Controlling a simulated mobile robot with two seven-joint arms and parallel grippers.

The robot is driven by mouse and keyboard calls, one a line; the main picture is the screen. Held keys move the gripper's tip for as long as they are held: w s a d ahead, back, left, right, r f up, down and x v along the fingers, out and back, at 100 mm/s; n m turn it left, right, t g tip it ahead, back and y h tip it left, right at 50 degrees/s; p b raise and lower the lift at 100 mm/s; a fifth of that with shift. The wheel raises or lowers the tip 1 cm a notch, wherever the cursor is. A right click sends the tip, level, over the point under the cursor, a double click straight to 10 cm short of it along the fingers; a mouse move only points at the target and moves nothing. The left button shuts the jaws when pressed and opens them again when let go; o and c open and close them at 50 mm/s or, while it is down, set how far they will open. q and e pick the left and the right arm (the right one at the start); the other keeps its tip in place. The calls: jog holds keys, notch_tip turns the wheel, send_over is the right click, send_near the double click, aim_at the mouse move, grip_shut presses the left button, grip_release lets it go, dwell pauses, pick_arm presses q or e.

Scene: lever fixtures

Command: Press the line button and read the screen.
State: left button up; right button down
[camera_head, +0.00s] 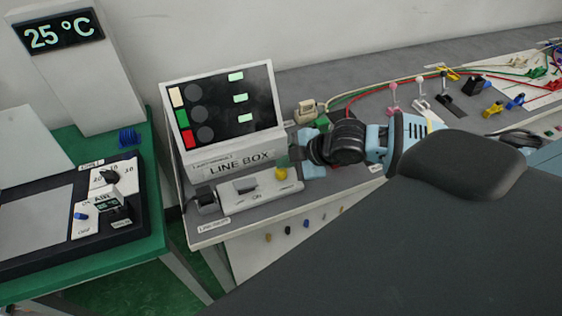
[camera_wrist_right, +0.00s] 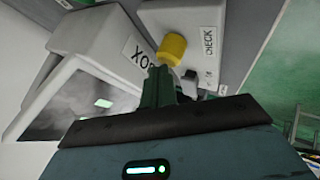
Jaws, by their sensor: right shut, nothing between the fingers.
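The LINE BOX (camera_head: 240,162) stands on the grey bench with a dark tilted screen (camera_head: 222,108). The screen shows cream, green and red squares at left, three grey discs, and three pale green bars. In front lies a light switch panel (camera_head: 262,192) with a grey rocker and a round yellow button (camera_head: 281,174). In the right wrist view, the yellow button (camera_wrist_right: 172,50) is beside a CHECK label. My right gripper (camera_head: 298,169) is shut and empty, its fingertips (camera_wrist_right: 161,80) close to the button; I cannot tell whether they touch. My left gripper is not in view.
A black plug block (camera_head: 205,200) sits at the panel's left end. A green table (camera_head: 150,235) with a dark device stands left, beside a 25 °C display (camera_head: 62,32). Cables, levers and clips (camera_head: 440,95) cover the bench at back right.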

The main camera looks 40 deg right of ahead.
aim_at(286, 170)
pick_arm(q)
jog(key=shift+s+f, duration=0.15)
pick_arm(e)
jog(key=shift+f, duration=0.45)
jog(key=shift+r, duration=0.1)
dwell(0.5)
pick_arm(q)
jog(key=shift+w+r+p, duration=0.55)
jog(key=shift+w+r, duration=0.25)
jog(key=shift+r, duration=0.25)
pick_arm(e)
jog(key=shift+r, duration=0.95)
jog(key=shift+r, duration=0.1)
jog(key=shift+r+p, duration=1.35)
jog(key=shift+r, duration=1.2)
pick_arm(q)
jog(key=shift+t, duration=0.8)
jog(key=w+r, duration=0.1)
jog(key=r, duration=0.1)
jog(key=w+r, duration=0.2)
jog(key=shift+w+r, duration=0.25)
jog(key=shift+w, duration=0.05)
pick_arm(e)
jog(key=shift+f, duration=0.1)
